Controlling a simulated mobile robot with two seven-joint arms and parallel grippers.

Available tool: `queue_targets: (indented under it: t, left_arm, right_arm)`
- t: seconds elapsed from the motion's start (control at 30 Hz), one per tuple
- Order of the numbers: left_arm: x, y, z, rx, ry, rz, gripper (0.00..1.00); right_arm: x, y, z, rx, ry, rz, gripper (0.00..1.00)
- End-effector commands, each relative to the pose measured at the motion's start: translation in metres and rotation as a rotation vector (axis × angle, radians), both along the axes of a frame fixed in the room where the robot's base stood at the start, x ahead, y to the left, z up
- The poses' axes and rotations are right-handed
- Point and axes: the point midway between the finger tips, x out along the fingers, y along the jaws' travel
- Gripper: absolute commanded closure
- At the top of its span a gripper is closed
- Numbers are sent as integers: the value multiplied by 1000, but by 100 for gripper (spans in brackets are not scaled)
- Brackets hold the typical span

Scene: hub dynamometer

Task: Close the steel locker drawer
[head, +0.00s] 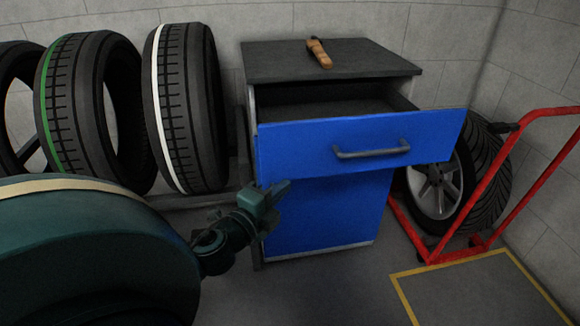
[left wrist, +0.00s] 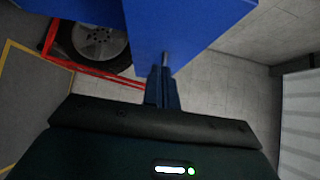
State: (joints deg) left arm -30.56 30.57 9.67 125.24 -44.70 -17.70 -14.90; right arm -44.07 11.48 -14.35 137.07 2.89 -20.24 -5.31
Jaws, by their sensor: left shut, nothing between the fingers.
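The steel locker (head: 325,215) has a dark top and blue fronts. Its upper drawer (head: 300,140) stands pulled out, with the dark inside showing behind the blue front and a grey bar handle (head: 372,150) on it. My left gripper (head: 282,187) is shut and empty, low at the left, in front of the locker and just below the drawer front's lower left edge. In the left wrist view, the shut fingers (left wrist: 162,88) point at the blue drawer front (left wrist: 185,25); I cannot tell whether they touch it. My right gripper is not in view.
A wooden-handled tool (head: 319,53) lies on the locker top. Several tyres (head: 190,110) stand on a rack at the left. A red hand truck (head: 490,185) with a wheel (head: 440,185) stands at the right, near a yellow-edged floor mat (head: 480,290).

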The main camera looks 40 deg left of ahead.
Motion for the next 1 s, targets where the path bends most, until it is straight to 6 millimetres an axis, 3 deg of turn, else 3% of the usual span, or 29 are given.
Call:
queue_targets:
  t: [0.2,0.4,0.6,1.0]
  left_arm:
    - [44,5,1,-1,-3,-1,100]
    - [66,25,-1,1,0,2,100]
    - [74,37,-1,-1,1,1,100]
    - [75,38,-1,-3,2,0,100]
  right_arm:
    - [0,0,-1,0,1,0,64]
    - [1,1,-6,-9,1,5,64]
    - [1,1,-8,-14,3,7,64]
    - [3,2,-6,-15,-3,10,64]
